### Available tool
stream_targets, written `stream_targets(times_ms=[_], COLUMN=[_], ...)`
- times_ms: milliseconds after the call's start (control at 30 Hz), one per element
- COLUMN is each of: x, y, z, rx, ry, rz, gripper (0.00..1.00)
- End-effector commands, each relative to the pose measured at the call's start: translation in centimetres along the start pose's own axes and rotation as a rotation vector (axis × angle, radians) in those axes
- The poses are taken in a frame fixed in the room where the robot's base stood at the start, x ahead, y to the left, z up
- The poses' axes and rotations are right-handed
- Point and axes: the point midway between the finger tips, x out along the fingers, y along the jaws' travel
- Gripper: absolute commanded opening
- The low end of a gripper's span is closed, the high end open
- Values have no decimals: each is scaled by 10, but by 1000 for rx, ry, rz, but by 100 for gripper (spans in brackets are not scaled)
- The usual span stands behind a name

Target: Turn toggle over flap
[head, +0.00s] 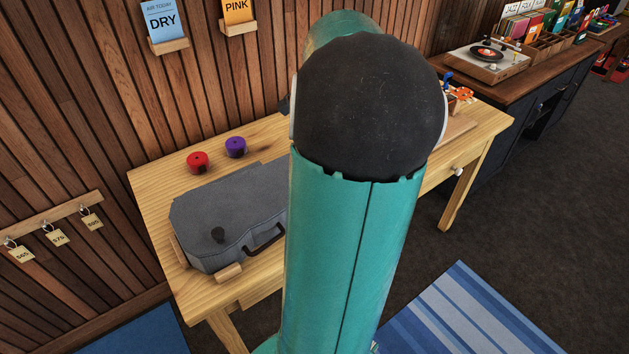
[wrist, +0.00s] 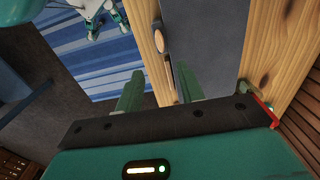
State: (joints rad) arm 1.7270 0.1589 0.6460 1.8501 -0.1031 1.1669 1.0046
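A grey ukulele-style case (head: 235,205) lies on the wooden table in the head view. I cannot make out a flap. A dark handle (head: 264,240) is on the case's front side. My gripper (wrist: 159,70) shows in the wrist view with its two teal fingers apart and nothing visibly held between them. A grey surface (wrist: 215,40), probably the case, lies beyond the fingers. The knob cannot be made out there. In the head view my arm hides my gripper.
The wooden table (head: 150,185) stands against a slatted wall. A red round item (head: 198,161) and a purple one (head: 236,147) sit behind the case. Wooden blocks (head: 228,273) touch the case's edge. A record player (head: 487,60) stands on a counter to the right. My arm blocks the middle.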

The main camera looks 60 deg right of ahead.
Motion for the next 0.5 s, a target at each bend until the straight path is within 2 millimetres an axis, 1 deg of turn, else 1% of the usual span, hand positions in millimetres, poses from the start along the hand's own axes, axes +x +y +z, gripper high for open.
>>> stream_targets(times_ms=[167,500], x=[25,92], y=[2,1], z=[0,2], rx=[-1,-6], ry=[-3,-4], rz=[2,2], gripper=[38,38])
